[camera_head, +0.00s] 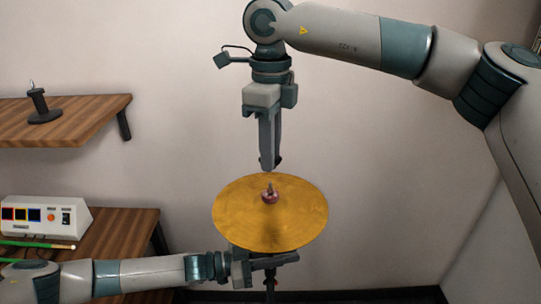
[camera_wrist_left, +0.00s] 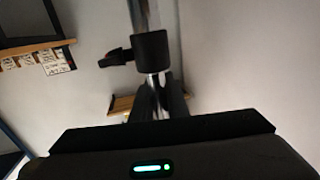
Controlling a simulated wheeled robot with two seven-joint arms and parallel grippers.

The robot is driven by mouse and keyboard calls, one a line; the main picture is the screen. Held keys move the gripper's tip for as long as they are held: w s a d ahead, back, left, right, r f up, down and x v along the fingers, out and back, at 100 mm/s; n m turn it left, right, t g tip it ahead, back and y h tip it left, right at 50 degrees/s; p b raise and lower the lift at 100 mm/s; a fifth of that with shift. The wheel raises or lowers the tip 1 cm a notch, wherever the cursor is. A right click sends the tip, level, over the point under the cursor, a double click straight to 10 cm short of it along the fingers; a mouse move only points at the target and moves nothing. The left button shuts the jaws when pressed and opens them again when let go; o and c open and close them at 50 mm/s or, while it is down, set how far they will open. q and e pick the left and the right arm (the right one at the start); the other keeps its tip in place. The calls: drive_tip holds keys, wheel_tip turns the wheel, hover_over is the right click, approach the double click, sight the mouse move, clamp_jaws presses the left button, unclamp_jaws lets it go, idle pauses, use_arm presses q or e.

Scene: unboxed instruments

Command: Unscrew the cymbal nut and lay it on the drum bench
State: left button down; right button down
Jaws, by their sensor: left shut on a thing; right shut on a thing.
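The gold cymbal (camera_head: 240,215) lies on its stand, with a short rod tip and a red piece (camera_head: 270,198) at its centre. My right gripper (camera_head: 270,166) points down above the rod tip, clear of the cymbal. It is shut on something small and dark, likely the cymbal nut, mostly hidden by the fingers. My left gripper (camera_head: 268,259) is shut on the stand (camera_head: 270,275) just under the cymbal. The left wrist view shows a chrome pole (camera_wrist_left: 145,15) with a black collar. The wooden drum bench (camera_head: 125,230) is at lower left.
A white box with coloured pads (camera_head: 45,216) and green sticks (camera_head: 38,244) take up part of the bench. A wooden shelf (camera_head: 75,117) above it carries a small black stand (camera_head: 40,104). The bench's right end looks bare.

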use_arm(q)
drive_tip(key=c, duration=1.6)
unclamp_jaws()
drive_tip(key=shift+c, duration=0.2)
